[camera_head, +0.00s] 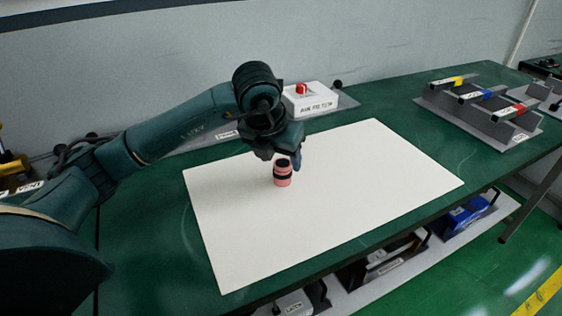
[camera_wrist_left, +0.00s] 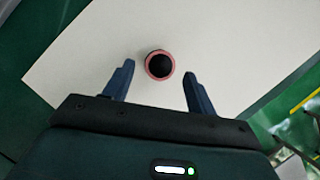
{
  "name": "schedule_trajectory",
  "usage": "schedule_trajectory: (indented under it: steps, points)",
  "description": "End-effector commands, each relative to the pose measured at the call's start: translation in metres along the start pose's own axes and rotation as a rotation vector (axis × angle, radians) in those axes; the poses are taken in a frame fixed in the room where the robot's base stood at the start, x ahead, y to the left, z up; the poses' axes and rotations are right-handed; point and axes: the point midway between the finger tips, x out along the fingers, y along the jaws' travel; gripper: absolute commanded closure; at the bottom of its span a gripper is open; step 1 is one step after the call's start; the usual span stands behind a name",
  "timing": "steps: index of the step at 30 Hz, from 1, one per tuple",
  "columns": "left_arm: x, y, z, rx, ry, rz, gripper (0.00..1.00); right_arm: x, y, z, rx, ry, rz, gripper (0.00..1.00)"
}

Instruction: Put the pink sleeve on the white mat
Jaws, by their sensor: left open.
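The pink sleeve (camera_head: 282,181) with a dark band and dark top stands upright on the white mat (camera_head: 340,200). In the left wrist view the sleeve (camera_wrist_left: 160,64) shows from above as a pink ring around a dark centre, on the white mat (camera_wrist_left: 90,50). My left gripper (camera_head: 283,165) is at the sleeve's top in the head view. In the wrist view its two fingers (camera_wrist_left: 159,78) are spread, one on each side of the sleeve, with gaps between. It holds nothing. My right gripper is not in view.
A white box with a red button (camera_head: 312,102) stands behind the mat. A grey rack (camera_head: 480,115) with yellow, blue and red marked parts is at the back right of the green table (camera_head: 390,101). Much of the mat is clear. Blue items (camera_head: 464,214) lie on a shelf below.

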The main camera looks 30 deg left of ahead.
Motion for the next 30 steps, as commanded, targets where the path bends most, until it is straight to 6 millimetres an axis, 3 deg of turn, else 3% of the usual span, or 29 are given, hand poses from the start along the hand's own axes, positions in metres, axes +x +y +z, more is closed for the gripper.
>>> schedule_trajectory:
  steps: [6, 12, 18, 30]
  points:
    - [-0.051, 0.000, 0.001, 0.000, -0.006, -0.001, 0.43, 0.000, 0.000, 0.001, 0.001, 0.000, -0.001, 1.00]
    - [-0.083, 0.000, 0.001, 0.000, -0.004, 0.000, 0.43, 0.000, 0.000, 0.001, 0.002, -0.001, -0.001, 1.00]
    - [-0.094, 0.000, 0.000, -0.001, 0.000, 0.001, 0.43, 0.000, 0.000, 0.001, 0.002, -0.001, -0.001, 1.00]
    - [-0.094, 0.000, 0.000, -0.001, 0.000, 0.000, 0.43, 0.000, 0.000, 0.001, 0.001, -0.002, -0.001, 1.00]
